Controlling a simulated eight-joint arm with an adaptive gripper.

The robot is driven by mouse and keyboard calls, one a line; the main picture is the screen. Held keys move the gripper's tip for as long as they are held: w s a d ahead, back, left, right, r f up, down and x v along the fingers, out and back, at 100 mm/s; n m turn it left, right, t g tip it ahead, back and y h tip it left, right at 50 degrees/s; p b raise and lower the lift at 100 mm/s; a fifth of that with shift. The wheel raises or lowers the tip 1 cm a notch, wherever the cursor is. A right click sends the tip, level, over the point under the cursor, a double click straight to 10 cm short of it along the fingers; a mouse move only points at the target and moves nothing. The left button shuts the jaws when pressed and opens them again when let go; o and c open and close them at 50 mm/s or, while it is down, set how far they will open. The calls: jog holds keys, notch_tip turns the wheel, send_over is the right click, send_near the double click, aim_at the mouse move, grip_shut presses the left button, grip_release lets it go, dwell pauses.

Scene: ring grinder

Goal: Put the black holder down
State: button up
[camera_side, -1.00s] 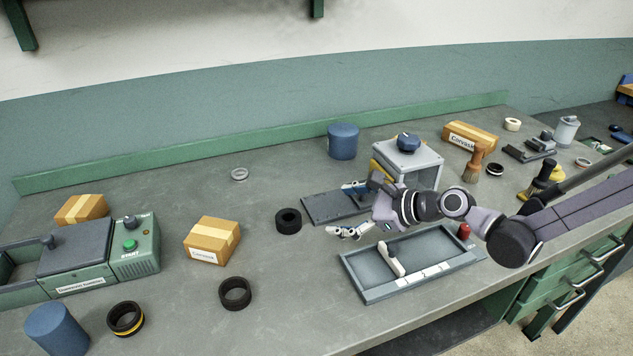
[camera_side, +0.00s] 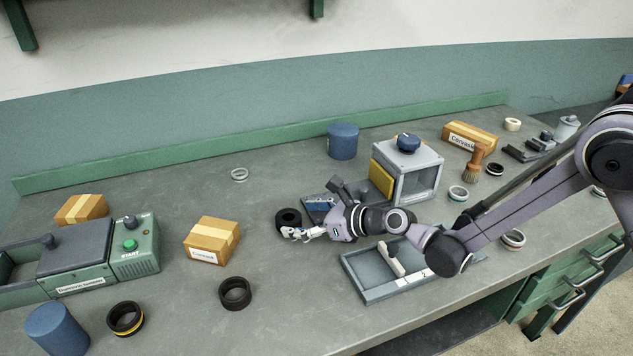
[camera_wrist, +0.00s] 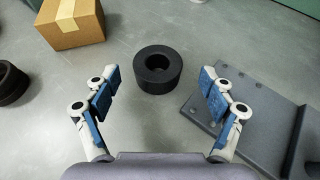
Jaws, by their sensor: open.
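A thick black ring (camera_side: 284,215), which looks like the black holder, lies flat on the grey bench. My gripper (camera_side: 295,234) is beside its near side in the side view, and the fingers partly cover the ring there. In the wrist view the black holder (camera_wrist: 146,84) lies ahead between the two spread fingers of my gripper (camera_wrist: 160,80). The jaws are open and hold nothing.
A grey plate (camera_wrist: 265,125) lies close on the right in the wrist view. A second black ring (camera_side: 235,293) and a cardboard box (camera_side: 212,241) stand to the left. A grey tray (camera_side: 372,293) and a grey machine (camera_side: 418,160) are right. Bench between box and ring is clear.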

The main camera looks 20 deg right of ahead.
aim_at(293, 218)
jog(key=x, duration=0.4)
jog(key=shift+s+a, duration=0.1)
jog(key=shift+a, duration=0.1)
jog(key=shift+c, duration=0.3)
jog(key=c, duration=1.4)
jog(key=shift+o, duration=0.2)
